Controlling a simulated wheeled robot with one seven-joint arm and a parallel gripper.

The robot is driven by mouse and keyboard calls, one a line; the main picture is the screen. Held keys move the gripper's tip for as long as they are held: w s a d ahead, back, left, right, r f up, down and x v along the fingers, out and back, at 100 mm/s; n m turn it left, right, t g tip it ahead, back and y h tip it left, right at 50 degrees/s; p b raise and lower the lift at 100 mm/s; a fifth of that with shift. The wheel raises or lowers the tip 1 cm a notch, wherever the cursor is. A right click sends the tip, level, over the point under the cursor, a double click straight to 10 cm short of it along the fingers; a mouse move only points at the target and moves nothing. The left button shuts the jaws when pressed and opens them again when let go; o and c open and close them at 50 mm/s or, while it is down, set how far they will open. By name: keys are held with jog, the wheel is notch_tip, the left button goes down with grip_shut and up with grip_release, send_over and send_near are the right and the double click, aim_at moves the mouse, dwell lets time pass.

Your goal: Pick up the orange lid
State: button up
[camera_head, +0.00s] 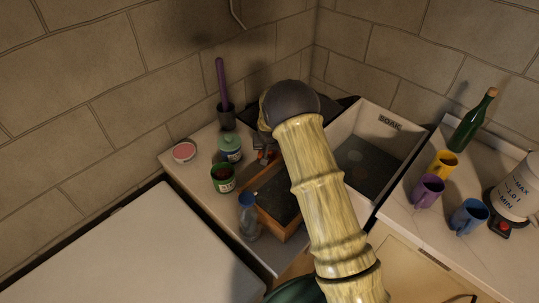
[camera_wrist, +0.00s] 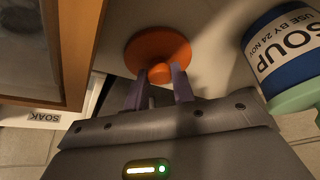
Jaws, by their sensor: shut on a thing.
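The orange lid (camera_wrist: 158,50) is a round disc with a knob, seen in the wrist view against the pale counter top. My gripper (camera_wrist: 160,78) is shut on the lid's knob, with one purple-grey finger on each side of it. I cannot tell whether the lid touches the counter or hangs just above it. In the head view my arm hides most of the gripper. A small orange patch (camera_head: 263,155) beside the arm seems to be the lid.
A soup can (camera_wrist: 285,50) stands close on the right in the wrist view. A sink marked SOAK (camera_head: 385,122) lies right.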

aim_at(269, 152)
jog(key=shift+r, duration=0.1)
notch_tip(269, 152, up, 10)
jog(key=b, duration=0.2)
dwell(0.3)
dwell(0.4)
